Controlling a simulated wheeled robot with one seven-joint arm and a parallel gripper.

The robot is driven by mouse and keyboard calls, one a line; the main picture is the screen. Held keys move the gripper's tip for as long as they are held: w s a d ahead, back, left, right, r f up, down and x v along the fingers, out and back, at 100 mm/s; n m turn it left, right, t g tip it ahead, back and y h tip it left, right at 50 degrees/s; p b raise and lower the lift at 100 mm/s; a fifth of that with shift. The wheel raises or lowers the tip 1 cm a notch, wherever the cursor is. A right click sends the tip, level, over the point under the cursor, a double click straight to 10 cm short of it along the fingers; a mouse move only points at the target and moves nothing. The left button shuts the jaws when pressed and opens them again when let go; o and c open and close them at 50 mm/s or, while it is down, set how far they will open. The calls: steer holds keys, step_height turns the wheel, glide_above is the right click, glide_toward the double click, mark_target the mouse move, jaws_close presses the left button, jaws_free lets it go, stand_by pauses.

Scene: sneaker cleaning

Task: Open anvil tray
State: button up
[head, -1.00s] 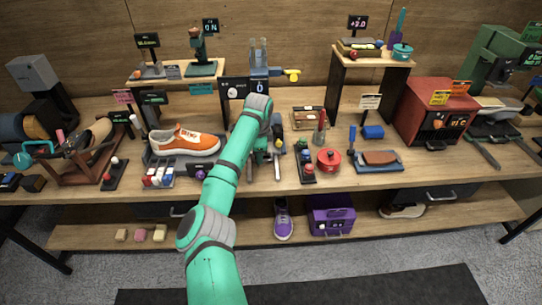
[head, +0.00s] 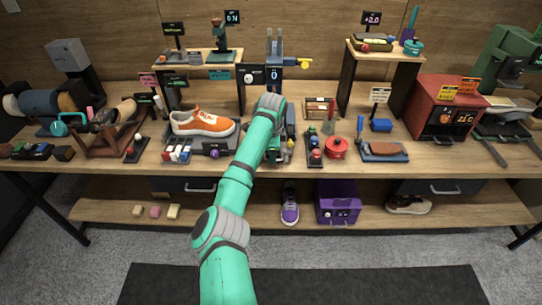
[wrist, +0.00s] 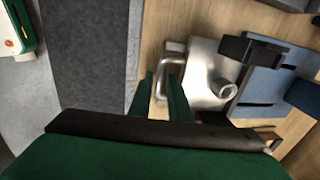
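In the wrist view, a shiny silver metal piece (wrist: 208,75) lies by the front edge of the tabletop, next to a blue base (wrist: 262,92). I take it to be the anvil tray. A silver loop handle (wrist: 164,63) sticks out from it toward the table edge. My gripper (wrist: 161,78) has its two green fingers apart, with the handle's bar at the gap between their tips. I cannot tell whether they touch it. In the head view, my arm hides the gripper and tray; a blue press (head: 275,48) stands behind them.
An orange sneaker (head: 203,122) is left of my arm. A red pot (head: 337,148) and several small bottles are to its right. Drawers with handles (head: 201,188) hang under the tabletop, and a purple box (head: 338,203) stands on the lower shelf.

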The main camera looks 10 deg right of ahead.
steer(key=shift+o, duration=0.7)
steer(key=shift+a, duration=0.25)
steer(key=shift+a+r, duration=0.1)
steer(key=shift+r, duration=0.15)
step_height(320, 180, up, 10)
steer(key=s, duration=0.1)
steer(key=shift+s, duration=0.4)
